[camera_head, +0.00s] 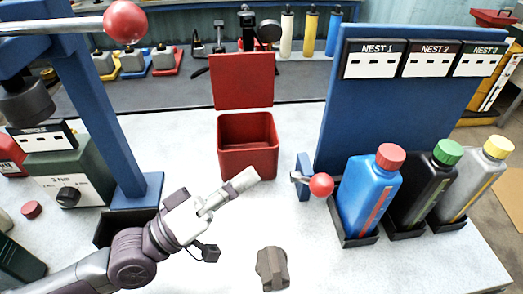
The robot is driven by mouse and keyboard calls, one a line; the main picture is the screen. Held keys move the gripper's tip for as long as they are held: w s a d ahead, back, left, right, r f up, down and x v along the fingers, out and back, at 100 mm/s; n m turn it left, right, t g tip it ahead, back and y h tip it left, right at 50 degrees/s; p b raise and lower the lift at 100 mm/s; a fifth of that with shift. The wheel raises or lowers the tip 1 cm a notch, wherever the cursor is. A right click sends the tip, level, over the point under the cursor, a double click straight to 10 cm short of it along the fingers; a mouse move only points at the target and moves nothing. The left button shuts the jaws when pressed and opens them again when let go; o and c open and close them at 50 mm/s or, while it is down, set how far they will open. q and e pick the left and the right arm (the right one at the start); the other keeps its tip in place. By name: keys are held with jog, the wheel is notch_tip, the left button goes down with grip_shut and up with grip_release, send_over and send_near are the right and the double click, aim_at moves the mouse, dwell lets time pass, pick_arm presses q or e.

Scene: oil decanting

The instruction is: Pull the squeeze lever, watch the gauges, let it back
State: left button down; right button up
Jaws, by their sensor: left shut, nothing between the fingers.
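My left gripper (247,178) comes in from the lower left and is shut and empty. It is above the white table, just below the red box and left of the small red-knobbed lever (321,185), apart from both. That lever is on a short blue post at the blue panel's left edge. A larger grey lever with a red ball (125,22) reaches across the upper left from a blue column. I cannot tell which one is the squeeze lever. My right gripper is not in view.
An open red box (247,147) stands at the middle. Blue (367,195), black (421,190) and grey (474,180) bottles stand in holders at right. A green box with a dial (68,173) is at left.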

pick_arm(q)
jog(key=s+r+p+x, duration=0.1)
jog(key=p+x, duration=0.5)
jog(key=x, duration=0.4)
jog(key=shift+m, duration=0.4)
jog(key=s+f, duration=0.1)
jog(key=f, duration=0.1)
jog(key=s+d+f, duration=0.1)
jog(key=shift+s+d+f, duration=0.1)
jog(key=shift+s+f, duration=0.2)
jog(key=shift+f, duration=0.05)
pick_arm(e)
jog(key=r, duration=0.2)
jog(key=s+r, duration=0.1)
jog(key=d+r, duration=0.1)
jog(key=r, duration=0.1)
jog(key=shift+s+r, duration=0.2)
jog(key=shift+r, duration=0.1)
pick_arm(q)
jog(key=shift+s, duration=0.1)
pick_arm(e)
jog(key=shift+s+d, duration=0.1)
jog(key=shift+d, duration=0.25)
